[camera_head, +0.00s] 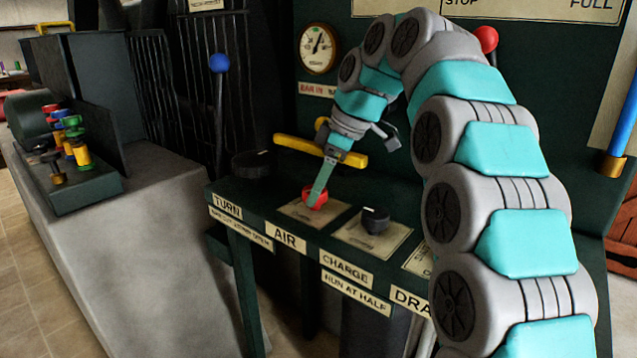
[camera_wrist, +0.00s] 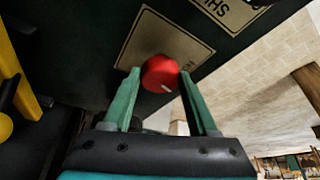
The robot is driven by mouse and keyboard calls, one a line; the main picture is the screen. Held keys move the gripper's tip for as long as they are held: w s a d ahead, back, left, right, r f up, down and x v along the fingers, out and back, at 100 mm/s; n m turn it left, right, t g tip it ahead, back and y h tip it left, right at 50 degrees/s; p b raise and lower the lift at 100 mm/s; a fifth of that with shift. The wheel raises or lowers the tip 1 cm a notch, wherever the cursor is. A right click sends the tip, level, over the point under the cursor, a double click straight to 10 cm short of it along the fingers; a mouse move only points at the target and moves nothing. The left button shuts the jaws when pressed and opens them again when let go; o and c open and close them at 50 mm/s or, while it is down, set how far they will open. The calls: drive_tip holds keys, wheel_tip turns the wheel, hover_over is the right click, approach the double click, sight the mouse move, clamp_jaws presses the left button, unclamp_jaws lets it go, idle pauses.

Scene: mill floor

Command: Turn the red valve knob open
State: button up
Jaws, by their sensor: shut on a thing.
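The red valve knob (camera_head: 316,195) sits on a cream plate (camera_head: 300,211) on the dark green console, above the AIR label. My gripper (camera_head: 319,190) reaches down to it from above. In the wrist view the round red knob (camera_wrist: 160,73) lies between the tips of my two green fingers (camera_wrist: 160,76), which are shut on its sides. A short pale mark shows near the knob's edge. Part of the knob is hidden behind a finger in the head view.
A black knob (camera_head: 375,219) stands on its own plate just right of the red one. A yellow bar (camera_head: 297,145) runs behind my gripper. A blue-topped lever (camera_head: 219,64) and a red-topped lever (camera_head: 486,40) rise behind. A round gauge (camera_head: 318,48) hangs on the back panel.

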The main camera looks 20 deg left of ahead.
drive_tip(key=shift+w+n+g+p, duration=0.1)
drive_tip(key=shift+n+g+p, duration=0.2)
drive_tip(key=shift+n+p, duration=0.5)
drive_tip(key=shift+f+n, duration=0.1)
drive_tip(key=shift+n, duration=0.3)
drive_tip(key=o, duration=1.4)
drive_tip(key=shift+c, duration=0.2)
